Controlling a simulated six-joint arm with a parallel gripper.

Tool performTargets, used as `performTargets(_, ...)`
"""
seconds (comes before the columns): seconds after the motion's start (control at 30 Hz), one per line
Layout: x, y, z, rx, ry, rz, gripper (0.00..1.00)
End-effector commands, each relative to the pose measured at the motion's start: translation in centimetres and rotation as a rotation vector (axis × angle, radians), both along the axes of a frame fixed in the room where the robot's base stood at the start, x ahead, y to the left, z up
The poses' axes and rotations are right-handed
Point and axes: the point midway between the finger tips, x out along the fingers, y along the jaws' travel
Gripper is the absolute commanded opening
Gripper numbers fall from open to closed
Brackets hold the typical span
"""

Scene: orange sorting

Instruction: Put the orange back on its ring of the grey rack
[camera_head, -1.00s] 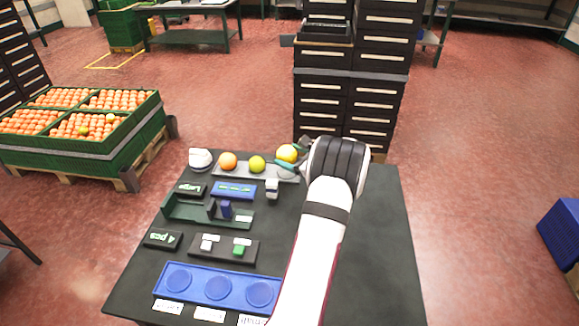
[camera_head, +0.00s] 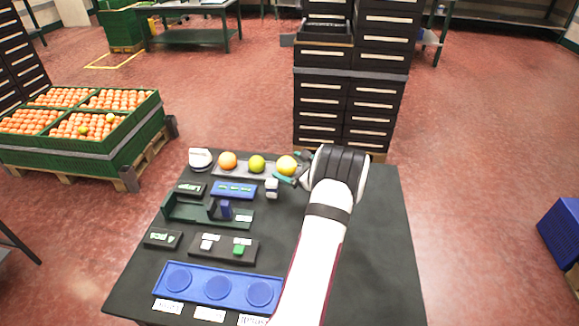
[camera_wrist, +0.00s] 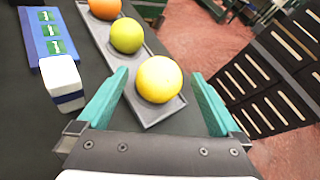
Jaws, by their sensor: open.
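The grey rack (camera_head: 220,173) lies at the table's far side with three fruits in a row. An orange one (camera_head: 228,161) is at the left and a yellow-green one (camera_head: 257,164) in the middle. The yellow-orange one (camera_head: 287,165) sits at the right end; in the wrist view it (camera_wrist: 159,79) rests at the near end of the rack (camera_wrist: 150,112). My gripper (camera_wrist: 160,76) is open, with one teal finger on each side of this fruit and visible gaps to both. The ring under the fruit is hidden.
A white-and-blue block (camera_wrist: 62,80) stands close left of my gripper, beside a blue label plate (camera_wrist: 50,36). A blue tray (camera_head: 198,292) with round recesses lies at the table's front. The table's right side is clear apart from my arm.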

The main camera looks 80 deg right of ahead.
Motion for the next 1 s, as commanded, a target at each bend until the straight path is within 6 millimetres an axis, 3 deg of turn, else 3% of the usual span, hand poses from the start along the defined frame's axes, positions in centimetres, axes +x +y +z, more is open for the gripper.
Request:
performTargets(0.4, -7.0, 6.7, 3.8, 0.000, 0.000, -0.005, 1.00)
performTargets(0.57, -7.7, 7.6, 4.2, 0.001, 0.000, -0.002, 1.00)
performTargets(0.67, -7.2, 7.7, 4.4, -0.001, 0.004, 0.014, 1.00)
performTargets(0.77, -1.5, 9.3, 5.9, -0.012, 0.042, 0.167, 1.00)
performTargets(0.83, 6.0, 13.0, 7.7, -0.032, 0.102, 0.391, 1.00)
performTargets(0.87, 9.5, 15.4, 8.6, -0.046, 0.135, 0.509, 1.00)
performTargets(0.9, 13.8, 19.3, 9.6, -0.068, 0.183, 0.673, 1.00)
performTargets(0.97, 19.0, 26.2, 10.9, -0.109, 0.259, 0.926, 1.00)
performTargets(1.0, 21.4, 31.4, 11.6, -0.146, 0.314, 1.101, 1.00)
